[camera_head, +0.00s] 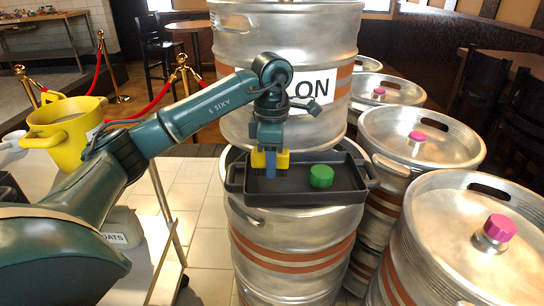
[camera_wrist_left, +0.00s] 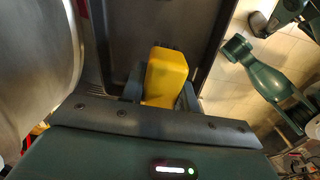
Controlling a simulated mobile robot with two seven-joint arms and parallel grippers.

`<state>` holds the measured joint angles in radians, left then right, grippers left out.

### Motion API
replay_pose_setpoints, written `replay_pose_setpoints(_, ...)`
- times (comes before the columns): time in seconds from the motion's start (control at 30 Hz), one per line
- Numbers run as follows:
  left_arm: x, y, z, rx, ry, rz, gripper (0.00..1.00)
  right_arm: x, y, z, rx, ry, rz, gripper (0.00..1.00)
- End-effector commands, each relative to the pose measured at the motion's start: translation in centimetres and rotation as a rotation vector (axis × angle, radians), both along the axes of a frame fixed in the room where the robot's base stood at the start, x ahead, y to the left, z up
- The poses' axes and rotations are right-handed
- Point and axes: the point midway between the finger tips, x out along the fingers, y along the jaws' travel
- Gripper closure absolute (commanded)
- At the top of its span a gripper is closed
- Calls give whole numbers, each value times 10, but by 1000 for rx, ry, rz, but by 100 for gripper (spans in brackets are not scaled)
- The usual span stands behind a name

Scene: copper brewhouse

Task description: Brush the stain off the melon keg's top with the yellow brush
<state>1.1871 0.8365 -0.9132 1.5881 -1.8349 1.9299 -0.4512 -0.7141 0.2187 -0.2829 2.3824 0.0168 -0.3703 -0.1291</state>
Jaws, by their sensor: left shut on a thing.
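My left gripper (camera_head: 270,168) points down over the black tray (camera_head: 328,197), shut on the yellow brush (camera_head: 283,159). The brush shows as a yellow block between the fingers in the left wrist view (camera_wrist_left: 166,76). The large steel keg (camera_head: 235,100) behind my wrist has a white label whose visible letters end in "ON"; my arm hides the rest. Its top is at the upper picture edge, and no stain can be seen.
A green cap (camera_head: 321,176) lies in the tray, which sits at the top of a lower keg (camera_head: 290,275). Several kegs with pink caps (camera_head: 499,228) crowd the right. A yellow pitcher (camera_head: 66,132) stands on the left table. Tiled floor shows between table and kegs.

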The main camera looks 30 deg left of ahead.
Motion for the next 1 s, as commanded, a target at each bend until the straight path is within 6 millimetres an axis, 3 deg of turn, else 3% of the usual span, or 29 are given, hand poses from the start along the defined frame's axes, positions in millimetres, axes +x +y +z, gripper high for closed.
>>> replay_pose_setpoints(0.43, 0, 0, -29, 1, 0, 0, 88, 4, 3, -5, 6, -99, 5, 64)
replay_pose_setpoints(0.47, 0, 0, -26, 1, -2, 0, 67, 3, 4, -3, 7, -102, 7, 64)
replay_pose_setpoints(0.7, 0, 0, -26, 0, -1, 0, 47, 3, 5, -4, 8, -97, 9, 64)
replay_pose_setpoints(1.0, 0, 0, -26, 0, 0, 0, 44, 4, 4, -1, 9, -102, 8, 64)
